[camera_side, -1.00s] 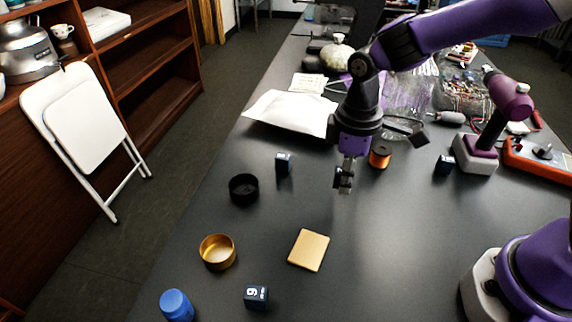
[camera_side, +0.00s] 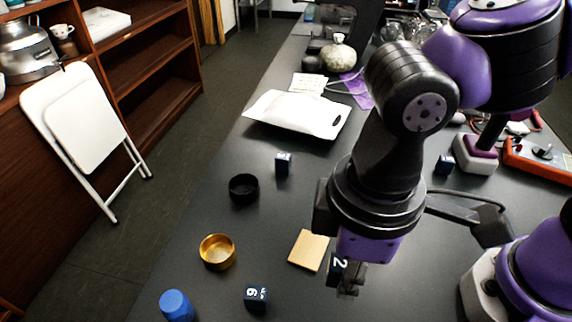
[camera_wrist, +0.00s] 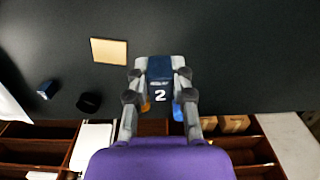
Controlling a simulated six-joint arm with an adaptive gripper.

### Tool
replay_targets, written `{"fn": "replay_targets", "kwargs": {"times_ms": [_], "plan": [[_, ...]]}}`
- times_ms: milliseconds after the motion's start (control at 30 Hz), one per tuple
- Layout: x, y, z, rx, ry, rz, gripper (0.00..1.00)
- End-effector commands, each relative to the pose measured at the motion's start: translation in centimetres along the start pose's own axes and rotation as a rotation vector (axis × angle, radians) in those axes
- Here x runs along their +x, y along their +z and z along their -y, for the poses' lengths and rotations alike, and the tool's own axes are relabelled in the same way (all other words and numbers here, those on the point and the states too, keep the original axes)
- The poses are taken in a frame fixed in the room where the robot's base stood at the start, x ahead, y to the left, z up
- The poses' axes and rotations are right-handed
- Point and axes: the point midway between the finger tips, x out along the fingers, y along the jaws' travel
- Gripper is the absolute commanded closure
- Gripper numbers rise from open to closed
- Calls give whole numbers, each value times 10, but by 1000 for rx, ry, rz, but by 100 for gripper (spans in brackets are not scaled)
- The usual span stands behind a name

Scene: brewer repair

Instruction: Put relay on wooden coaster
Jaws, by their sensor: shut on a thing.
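The relay, a small dark blue block marked with a white 2 (camera_side: 338,266), is between the fingers of my gripper (camera_side: 347,284), which is shut on it. It also shows in the wrist view (camera_wrist: 160,75), held between both fingertips. The wooden coaster, a flat tan square (camera_side: 309,251), lies on the table just left of my gripper in the side view, its right edge partly covered. In the wrist view the coaster (camera_wrist: 109,51) is left of the held relay, fully visible and bare.
A gold tin (camera_side: 217,252), a black ring-like dish (camera_side: 243,188), a blue cylinder (camera_side: 176,305) and a blue block marked 6 (camera_side: 256,297) stand around the coaster. Other dark blue blocks stand farther back (camera_side: 283,164) and at the right (camera_side: 444,164). Table between these is clear.

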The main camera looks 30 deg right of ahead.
Motion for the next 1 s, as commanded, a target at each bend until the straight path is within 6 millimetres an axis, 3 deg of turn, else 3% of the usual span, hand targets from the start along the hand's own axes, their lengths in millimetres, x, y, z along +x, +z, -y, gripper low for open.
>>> {"fn": "replay_targets", "kwargs": {"times_ms": [300, 433, 600, 833, 1000], "plan": [[46, -27, -69, 11, 0, 6, 100], [60, -37, -90, 6, 0, 3, 100], [69, -41, -101, 2, 0, 2, 100], [102, -41, -100, 1, 0, 4, 100], [107, -41, -100, 1, 0, 1, 100]]}}
